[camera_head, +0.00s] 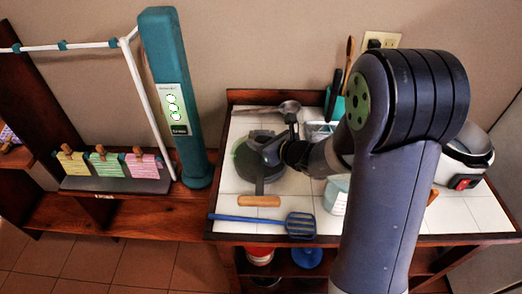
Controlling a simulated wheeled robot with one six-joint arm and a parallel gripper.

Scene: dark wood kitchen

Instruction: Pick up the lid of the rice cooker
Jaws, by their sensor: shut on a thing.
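The rice cooker (466,160) is white with a dark band and a red switch, at the right end of the tiled counter. My arm hides its left part. My gripper (262,158) is over the left part of the counter, away from the cooker. The gripper's body covers much of this thing, so the grip itself is hard to make out.
A wooden handle (258,201) and a blue slotted spatula (298,224) lie at the counter's front. A grey ladle (288,107) lies behind. A tall teal box (172,100) stands to the left. Bare tiles (470,213) show at front right.

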